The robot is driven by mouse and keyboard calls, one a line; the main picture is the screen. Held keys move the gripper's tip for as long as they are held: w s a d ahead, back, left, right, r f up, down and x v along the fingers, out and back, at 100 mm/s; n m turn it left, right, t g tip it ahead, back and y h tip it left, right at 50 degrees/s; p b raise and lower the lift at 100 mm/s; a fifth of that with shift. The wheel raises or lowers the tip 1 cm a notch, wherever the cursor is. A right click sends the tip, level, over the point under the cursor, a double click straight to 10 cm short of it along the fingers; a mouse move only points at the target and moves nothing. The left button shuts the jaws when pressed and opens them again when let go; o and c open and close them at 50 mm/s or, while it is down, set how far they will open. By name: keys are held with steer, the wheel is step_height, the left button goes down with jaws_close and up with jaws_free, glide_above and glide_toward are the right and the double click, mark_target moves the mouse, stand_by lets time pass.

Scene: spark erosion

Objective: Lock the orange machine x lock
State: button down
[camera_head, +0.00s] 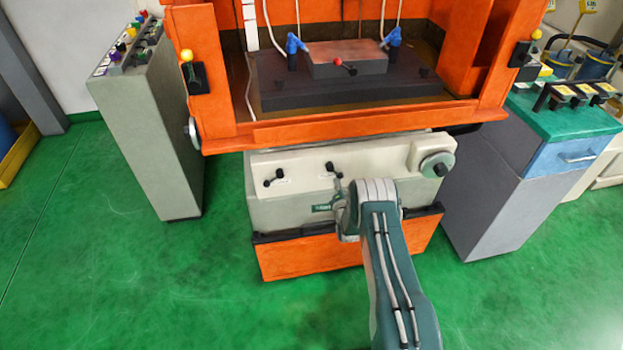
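The orange machine (300,133) stands ahead, with a cream front panel (290,206) below its tank opening. Two small black levers with knobs sit on this panel: a left lever (273,178) and a right lever (333,169). I cannot read the markings beside them, so I cannot tell which is the x lock. My arm reaches up from the lower right to the panel, and its rounded joint is just below and right of the right lever. My gripper's fingers are hidden by the arm, so I cannot see whether they touch anything.
A round handwheel (437,165) is at the panel's right end. A grey control console (150,130) stands left. A grey cabinet with a green top (570,118) stands right. A red-knobbed lever (343,66) is inside the tank. Green floor (130,290) is clear in front.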

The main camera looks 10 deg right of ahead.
steer(key=shift+d+r, duration=0.1)
steer(key=shift+d, duration=0.15)
stand_by(0.5)
